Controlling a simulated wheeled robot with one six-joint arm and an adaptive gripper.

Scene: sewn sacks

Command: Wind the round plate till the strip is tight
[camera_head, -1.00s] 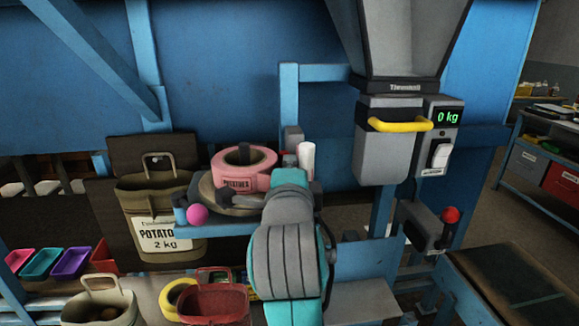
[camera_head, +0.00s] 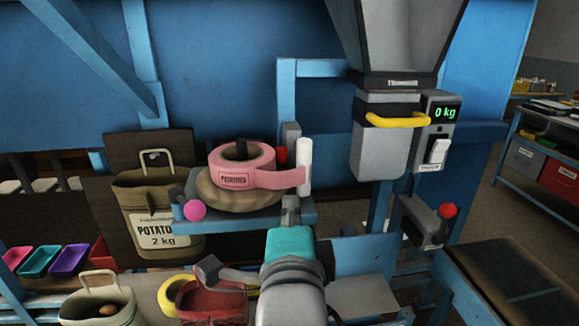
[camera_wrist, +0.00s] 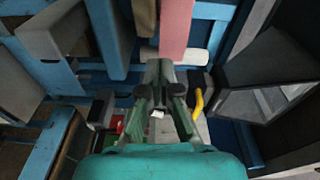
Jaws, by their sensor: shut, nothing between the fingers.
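A pink roll labelled POTATOES (camera_head: 233,181) lies on the round brown plate (camera_head: 225,198). A pink strip (camera_head: 285,179) runs from the roll to an upright white roller (camera_head: 304,165) and looks nearly straight; I cannot tell how tight it is. A magenta ball (camera_head: 195,210) sits at the plate's front left. My gripper (camera_head: 291,207) is shut and empty, below and in front of the roller, apart from the plate. In the wrist view its fingers (camera_wrist: 159,78) meet, and the pink strip (camera_wrist: 176,28) shows beyond them.
A hopper with a yellow handle (camera_head: 398,121) and a 0 kg display (camera_head: 445,113) stands right. A red-knobbed lever (camera_head: 448,211) is below it. A labelled potato sack (camera_head: 157,205) hangs left.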

